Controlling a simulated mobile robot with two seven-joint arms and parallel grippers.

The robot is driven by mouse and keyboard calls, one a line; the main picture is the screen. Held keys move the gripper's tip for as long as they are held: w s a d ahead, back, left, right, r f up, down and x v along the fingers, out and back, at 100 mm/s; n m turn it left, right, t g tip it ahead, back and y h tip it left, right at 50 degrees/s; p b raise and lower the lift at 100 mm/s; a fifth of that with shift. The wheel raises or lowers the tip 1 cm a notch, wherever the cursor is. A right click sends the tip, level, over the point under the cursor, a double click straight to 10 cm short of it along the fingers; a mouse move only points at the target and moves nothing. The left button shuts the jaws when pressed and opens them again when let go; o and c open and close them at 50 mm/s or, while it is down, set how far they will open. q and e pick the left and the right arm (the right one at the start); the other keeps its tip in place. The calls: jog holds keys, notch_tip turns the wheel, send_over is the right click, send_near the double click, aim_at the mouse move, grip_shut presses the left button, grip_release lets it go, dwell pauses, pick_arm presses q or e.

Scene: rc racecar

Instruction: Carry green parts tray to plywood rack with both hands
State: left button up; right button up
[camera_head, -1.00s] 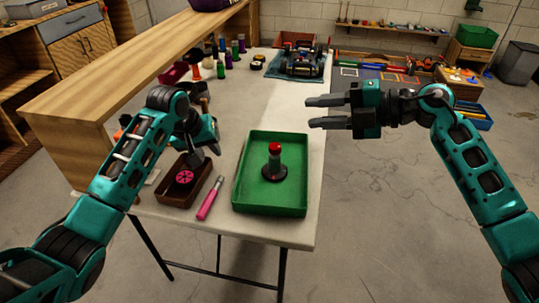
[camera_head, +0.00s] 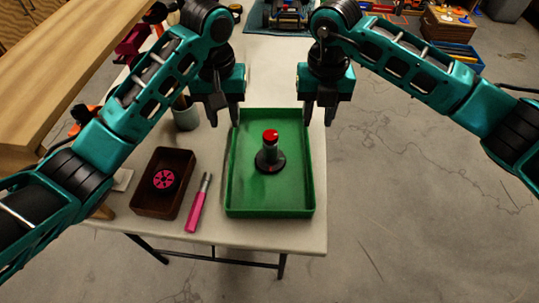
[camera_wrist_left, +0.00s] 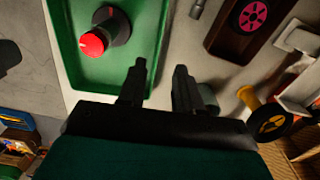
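The green parts tray (camera_head: 235,190) lies flat on the white table in the head view, with a red-capped dark part (camera_head: 270,152) standing inside it. My left gripper (camera_head: 223,118) is open at the tray's far left corner; in the left wrist view its fingers (camera_wrist_left: 158,85) are apart, one over the tray's edge and one outside it. My right gripper (camera_head: 319,118) is open at the far right corner, fingers pointing down. Neither gripper visibly clamps the tray. A long wooden structure (camera_head: 62,95), possibly the plywood rack, stands along the left.
A brown box (camera_head: 150,197) with a pink wheel and a pink-handled tool (camera_head: 197,205) lie left of the tray. A grey cup (camera_head: 186,115) stands near my left gripper. A racecar (camera_head: 288,14) is at the far end.

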aim_at(231, 153)
jog(key=shift+f, duration=0.1)
